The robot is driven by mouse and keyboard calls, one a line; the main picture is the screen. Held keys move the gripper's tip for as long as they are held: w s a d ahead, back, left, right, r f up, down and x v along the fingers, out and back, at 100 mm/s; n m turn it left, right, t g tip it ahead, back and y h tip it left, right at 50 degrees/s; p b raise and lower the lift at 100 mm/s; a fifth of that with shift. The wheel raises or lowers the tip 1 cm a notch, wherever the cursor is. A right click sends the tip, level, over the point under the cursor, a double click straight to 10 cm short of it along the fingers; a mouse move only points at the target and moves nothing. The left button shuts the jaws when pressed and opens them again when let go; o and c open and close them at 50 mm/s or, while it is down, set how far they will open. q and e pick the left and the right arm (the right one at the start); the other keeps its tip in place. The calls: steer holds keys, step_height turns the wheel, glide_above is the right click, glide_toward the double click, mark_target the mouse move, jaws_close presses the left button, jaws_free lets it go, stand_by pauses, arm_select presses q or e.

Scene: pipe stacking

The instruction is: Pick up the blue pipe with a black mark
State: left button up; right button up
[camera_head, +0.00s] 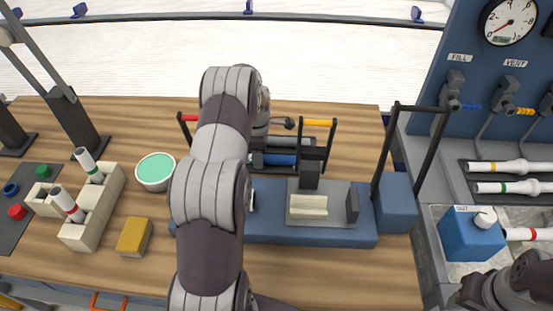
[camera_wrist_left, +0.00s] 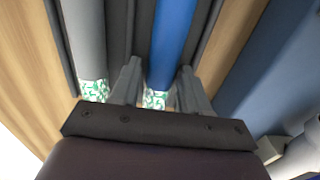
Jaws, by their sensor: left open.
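The blue pipe (camera_head: 281,160) lies in a dark rack at mid-table, partly hidden by my left arm in the head view. In the left wrist view the blue pipe (camera_wrist_left: 172,40) has a green-and-white patterned end. I cannot make out a black mark on it. My left gripper (camera_wrist_left: 159,66) is open, with one finger on each side of the blue pipe near its patterned end. I cannot tell whether the fingers touch it. In the head view my arm hides most of this gripper. My right gripper is not in view.
A grey pipe (camera_wrist_left: 85,38) lies parallel beside the blue one. Red (camera_head: 188,118) and yellow (camera_head: 318,122) handles stand near the rack. A blue fixture (camera_head: 300,228) is in front. A green-topped bowl (camera_head: 155,170) and pale holder (camera_head: 85,232) are at left.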

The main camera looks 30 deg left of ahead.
arm_select(q)
steer(key=c, duration=0.8)
